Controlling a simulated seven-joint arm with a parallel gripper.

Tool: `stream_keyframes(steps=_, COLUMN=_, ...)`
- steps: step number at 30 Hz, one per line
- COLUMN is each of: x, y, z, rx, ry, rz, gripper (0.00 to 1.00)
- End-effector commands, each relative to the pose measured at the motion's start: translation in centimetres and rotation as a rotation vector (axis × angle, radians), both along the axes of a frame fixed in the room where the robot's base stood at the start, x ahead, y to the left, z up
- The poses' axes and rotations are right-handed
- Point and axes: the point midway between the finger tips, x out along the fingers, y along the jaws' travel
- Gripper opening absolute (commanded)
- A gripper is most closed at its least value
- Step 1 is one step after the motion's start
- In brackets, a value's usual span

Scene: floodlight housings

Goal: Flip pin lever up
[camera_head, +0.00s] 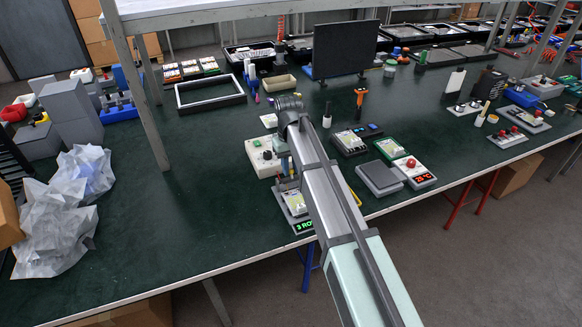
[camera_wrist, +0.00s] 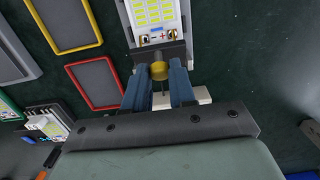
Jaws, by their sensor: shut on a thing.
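In the wrist view my gripper (camera_wrist: 160,84) has its two blue fingers shut on a yellow round knob (camera_wrist: 159,70), which I take to be the tip of the pin lever. A thin stem shows below the knob between the fingers. The knob sits at the near end of a pale unit with a yellow lamp panel (camera_wrist: 154,14) and two screw terminals marked plus and minus. The fingers hide the lever's sides, and its exact tilt is unclear. In the head view my arm hides my gripper and the lever.
Grey panels with a yellow rim (camera_wrist: 97,30) and a red rim (camera_wrist: 68,73) lie left of the unit in the wrist view. In the head view a cream control box (camera_head: 262,157) stands beside my arm.

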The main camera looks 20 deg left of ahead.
Motion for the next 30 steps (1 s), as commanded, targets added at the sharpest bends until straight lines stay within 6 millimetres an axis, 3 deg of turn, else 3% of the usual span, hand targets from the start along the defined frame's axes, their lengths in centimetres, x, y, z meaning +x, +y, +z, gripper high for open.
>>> stream_keyframes(steps=6, x=1.01, y=0.98, z=0.13, rx=-0.1, ry=0.1, rz=0.0, gripper=0.0)
stream_keyframes(steps=19, x=0.89, y=0.92, z=0.2, rx=-0.132, ry=0.132, rz=0.0, gripper=0.0)
stream_keyframes(steps=20, x=0.9, y=0.92, z=0.2, rx=-0.132, ry=0.132, rz=0.0, gripper=0.27)
stream_keyframes(steps=27, x=0.9, y=0.92, z=0.18, rx=-0.132, ry=0.132, rz=0.0, gripper=0.5)
stream_keyframes(steps=30, x=0.9, y=0.92, z=0.18, rx=-0.132, ry=0.132, rz=0.0, gripper=0.5)
